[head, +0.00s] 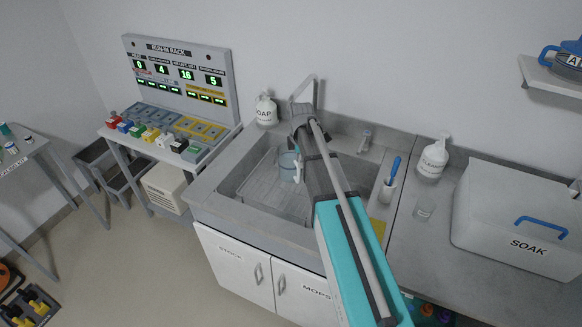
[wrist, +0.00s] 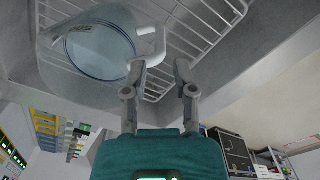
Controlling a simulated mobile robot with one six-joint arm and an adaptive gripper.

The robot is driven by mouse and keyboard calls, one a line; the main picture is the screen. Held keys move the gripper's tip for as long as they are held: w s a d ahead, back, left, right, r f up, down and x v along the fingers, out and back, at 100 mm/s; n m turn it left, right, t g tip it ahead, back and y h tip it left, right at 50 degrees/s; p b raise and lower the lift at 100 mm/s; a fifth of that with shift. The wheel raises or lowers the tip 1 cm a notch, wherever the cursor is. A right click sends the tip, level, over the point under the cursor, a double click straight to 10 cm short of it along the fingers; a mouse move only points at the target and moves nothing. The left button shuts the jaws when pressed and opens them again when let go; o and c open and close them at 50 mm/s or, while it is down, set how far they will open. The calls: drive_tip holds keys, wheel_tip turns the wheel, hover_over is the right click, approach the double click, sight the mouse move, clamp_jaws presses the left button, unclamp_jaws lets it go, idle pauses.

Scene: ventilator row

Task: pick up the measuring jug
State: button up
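The measuring jug (head: 286,166) is a clear, bluish vessel in the sink basin, partly hidden by my arm in the head view. In the wrist view the jug (wrist: 98,50) fills the upper left, with its pale handle (wrist: 158,42) pointing right toward my gripper. My gripper (wrist: 160,66) is open, its two fingers spread apart. The left fingertip is close to the handle; I cannot tell whether they touch. Nothing is held between the fingers. In the head view the fingers are mostly hidden behind my arm.
A wire rack (wrist: 195,22) lies by the jug. The sink's rim (head: 215,180) surrounds it, with a tap (head: 303,85) behind.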

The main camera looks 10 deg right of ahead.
sight(298, 171)
drive_tip(key=shift+a+f+b, duration=0.2)
drive_tip(key=shift+f+b, duration=2.3)
drive_tip(key=shift+f, duration=0.05)
clamp_jaws()
